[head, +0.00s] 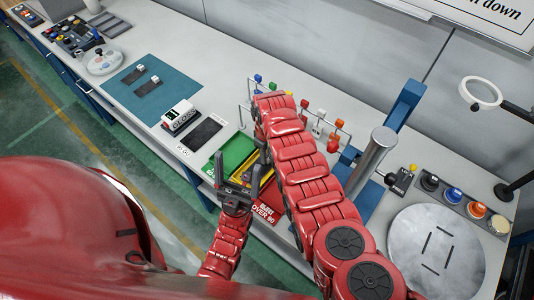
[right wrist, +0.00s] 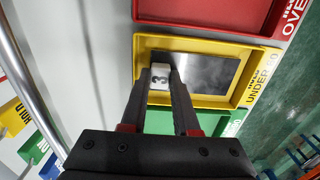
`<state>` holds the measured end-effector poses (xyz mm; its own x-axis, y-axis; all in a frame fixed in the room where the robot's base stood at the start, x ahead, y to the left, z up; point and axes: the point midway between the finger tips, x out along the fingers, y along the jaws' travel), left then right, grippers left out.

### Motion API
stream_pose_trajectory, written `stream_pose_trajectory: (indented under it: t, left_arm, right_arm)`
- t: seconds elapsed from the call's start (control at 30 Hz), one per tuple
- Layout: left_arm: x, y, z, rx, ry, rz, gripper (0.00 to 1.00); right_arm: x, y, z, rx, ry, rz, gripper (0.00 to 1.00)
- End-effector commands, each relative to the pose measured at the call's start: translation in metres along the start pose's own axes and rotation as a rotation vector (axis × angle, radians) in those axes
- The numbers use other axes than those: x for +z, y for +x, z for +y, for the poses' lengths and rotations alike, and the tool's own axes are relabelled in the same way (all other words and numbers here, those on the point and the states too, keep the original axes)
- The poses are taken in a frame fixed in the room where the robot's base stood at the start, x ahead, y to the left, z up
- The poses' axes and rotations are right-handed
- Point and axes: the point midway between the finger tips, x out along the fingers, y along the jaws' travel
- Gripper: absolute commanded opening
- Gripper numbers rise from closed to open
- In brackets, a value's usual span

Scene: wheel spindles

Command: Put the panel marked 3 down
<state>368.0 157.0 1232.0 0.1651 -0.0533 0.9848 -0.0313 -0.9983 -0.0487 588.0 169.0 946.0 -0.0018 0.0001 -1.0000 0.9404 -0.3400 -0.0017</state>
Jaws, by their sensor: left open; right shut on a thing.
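The panel marked 3 is a dark, shiny plate (right wrist: 208,72) with a white tab (right wrist: 160,76) bearing the 3. In the right wrist view, my right gripper (right wrist: 163,85) is shut on the tab. The plate lies within the outline of the yellow tray (right wrist: 160,42); I cannot tell whether it touches the tray floor. In the head view the right gripper and this panel are hidden behind my right arm. My left gripper (head: 238,166) is open and empty, in front of the green tray (head: 236,150) and the yellow tray.
A red tray (right wrist: 190,12) adjoins the yellow one. A gauge (head: 181,116) and black pad (head: 204,133) stand left of the trays. Two other tabbed panels (head: 149,86) lie on a teal mat (head: 125,83). A rack with coloured tags (head: 318,115) stands behind my right arm.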

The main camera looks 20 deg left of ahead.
Motion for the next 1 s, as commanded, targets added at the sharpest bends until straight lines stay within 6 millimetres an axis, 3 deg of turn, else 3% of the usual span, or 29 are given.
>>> stream_pose_trajectory:
  t: [0.17,0.2,0.27,0.67,1.0]
  left_arm:
    - [0.001,-0.004,0.0,0.0,0.0,0.0,0.85]
    - [0.001,-0.003,0.0,0.0,0.0,0.0,0.85]
    - [0.0,-0.003,0.0,0.0,0.0,0.0,0.85]
    - [0.0,-0.001,0.0,0.0,0.0,0.0,0.85]
    - [0.002,-0.011,0.001,0.0,0.0,0.0,0.85]
  right_arm:
    - [0.0,0.004,0.001,0.001,0.001,0.001,0.0]
    - [0.0,0.003,0.0,0.001,0.001,0.001,0.33]
    - [0.0,0.002,0.0,0.001,0.001,0.001,0.42]
    - [-0.001,-0.002,0.001,0.002,0.0,0.002,0.42]
    - [-0.001,-0.033,0.002,0.007,0.0,0.006,0.42]
